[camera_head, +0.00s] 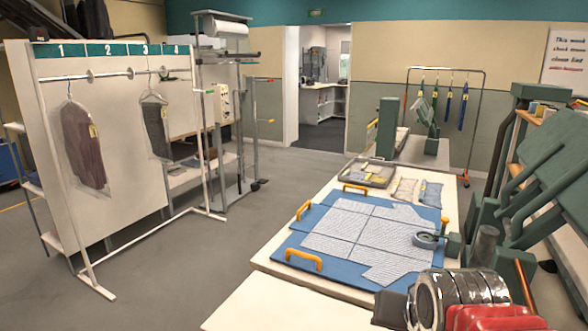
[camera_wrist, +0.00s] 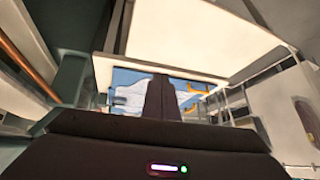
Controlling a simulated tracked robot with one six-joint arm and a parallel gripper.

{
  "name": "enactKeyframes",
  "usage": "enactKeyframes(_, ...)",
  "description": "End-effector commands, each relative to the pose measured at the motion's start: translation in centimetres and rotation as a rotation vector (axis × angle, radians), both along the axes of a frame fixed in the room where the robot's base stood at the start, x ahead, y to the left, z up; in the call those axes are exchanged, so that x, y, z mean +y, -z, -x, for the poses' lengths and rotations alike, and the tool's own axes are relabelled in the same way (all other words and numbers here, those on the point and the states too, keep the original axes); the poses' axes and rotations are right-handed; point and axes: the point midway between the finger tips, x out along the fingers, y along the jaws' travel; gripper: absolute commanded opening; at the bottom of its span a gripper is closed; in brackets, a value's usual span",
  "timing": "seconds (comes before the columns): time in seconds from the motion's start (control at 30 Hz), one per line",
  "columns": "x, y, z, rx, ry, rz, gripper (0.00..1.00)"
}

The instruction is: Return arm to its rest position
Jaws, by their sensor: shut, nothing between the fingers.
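My gripper (camera_wrist: 161,98) shows in the wrist view as two dark fingers pressed together, with nothing between them. Behind the fingers, the wrist view shows part of the blue board with pale cloth on it (camera_wrist: 128,95). In the head view my arm, with silver rings and red parts, is folded low in the bottom right corner. A dark block at its left end stands over the near edge of the table; I cannot make out the fingertips there.
A white table (camera_head: 262,262) holds the blue board (camera_head: 285,247) with orange handles, cut cloth pieces (camera_head: 340,225) and a tray (camera_head: 366,172). Green machinery (camera_head: 550,150) stands close on the right. A garment rail (camera_head: 110,76) with two bagged garments is at left. The floor between is clear.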

Motion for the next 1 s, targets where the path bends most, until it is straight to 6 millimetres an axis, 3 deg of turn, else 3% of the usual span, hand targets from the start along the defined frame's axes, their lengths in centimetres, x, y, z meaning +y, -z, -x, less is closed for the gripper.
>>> enactKeyframes(0.2,2.0,1.6,6.6,0.099,-0.159,0.065,0.0)
enactKeyframes(0.4,2.8,2.7,9.8,0.152,-0.242,0.097,0.0)
enactKeyframes(1.0,2.8,2.9,10.0,0.158,-0.249,0.099,0.0)
